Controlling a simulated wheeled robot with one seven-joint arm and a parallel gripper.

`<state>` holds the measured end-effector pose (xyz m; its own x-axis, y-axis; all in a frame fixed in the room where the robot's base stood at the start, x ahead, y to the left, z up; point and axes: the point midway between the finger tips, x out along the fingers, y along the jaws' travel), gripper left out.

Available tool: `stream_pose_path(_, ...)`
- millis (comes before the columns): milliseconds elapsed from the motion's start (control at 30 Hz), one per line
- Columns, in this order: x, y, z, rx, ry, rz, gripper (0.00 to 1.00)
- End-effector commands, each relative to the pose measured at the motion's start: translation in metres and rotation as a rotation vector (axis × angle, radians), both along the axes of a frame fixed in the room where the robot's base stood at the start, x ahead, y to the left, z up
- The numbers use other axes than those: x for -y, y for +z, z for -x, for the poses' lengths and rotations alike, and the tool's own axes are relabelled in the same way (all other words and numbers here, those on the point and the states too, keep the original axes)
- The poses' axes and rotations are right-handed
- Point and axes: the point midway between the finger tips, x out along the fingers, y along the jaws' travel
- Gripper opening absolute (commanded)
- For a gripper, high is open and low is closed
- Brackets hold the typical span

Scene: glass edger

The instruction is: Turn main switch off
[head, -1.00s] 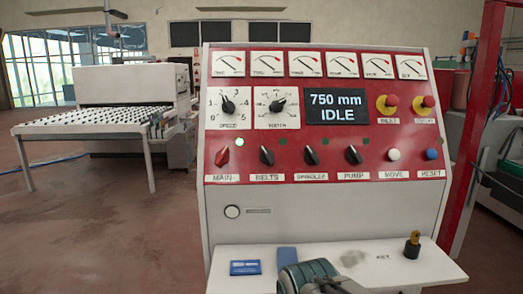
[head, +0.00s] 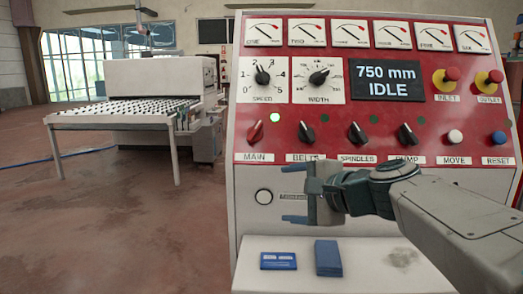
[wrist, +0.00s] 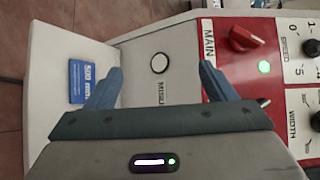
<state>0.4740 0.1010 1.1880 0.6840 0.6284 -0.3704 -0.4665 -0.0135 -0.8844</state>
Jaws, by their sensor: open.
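The main switch (head: 255,133) is a red knob above the MAIN label, at the left end of the row on the red panel, tilted with its top to the right. The green lamp (head: 275,117) beside it is lit. My gripper (head: 287,194) is open and empty in front of the panel's pale lower part, below and right of the switch and apart from it. In the wrist view the main switch (wrist: 246,39) lies beyond and right of the fingers, with its lamp (wrist: 264,67) below it.
Dark knobs for belts (head: 303,132), spindles and pump continue the row. A round white button (head: 264,196) sits left of my gripper. A blue card (head: 279,261) and a blue block (head: 328,258) lie on the shelf. A roller table (head: 125,115) stands at the back left.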

Motion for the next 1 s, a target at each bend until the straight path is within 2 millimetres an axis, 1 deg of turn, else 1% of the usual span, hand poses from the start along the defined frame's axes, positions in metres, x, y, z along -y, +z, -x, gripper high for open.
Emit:
stream_pose_path(33, 0.000, 0.009, -0.012, 0.008, -0.035, -0.103, 0.77)
stream_pose_path(100, 0.002, 0.030, -0.025, 0.015, -0.077, -0.236, 0.77)
stream_pose_path(200, 0.005, 0.054, -0.039, 0.020, -0.116, -0.390, 0.77)
stream_pose_path(333, 0.010, 0.074, -0.047, 0.024, -0.140, -0.509, 0.77)
stream_pose_path(467, 0.008, 0.081, -0.054, 0.023, -0.148, -0.549, 0.77)
stream_pose_path(567, 0.001, 0.082, -0.063, 0.023, -0.147, -0.552, 0.77)
stream_pose_path(667, -0.011, 0.082, -0.077, 0.020, -0.146, -0.550, 0.77)
stream_pose_path(900, -0.044, 0.081, -0.117, 0.020, -0.144, -0.548, 0.77)
stream_pose_path(1000, -0.054, 0.082, -0.131, 0.022, -0.147, -0.549, 0.77)
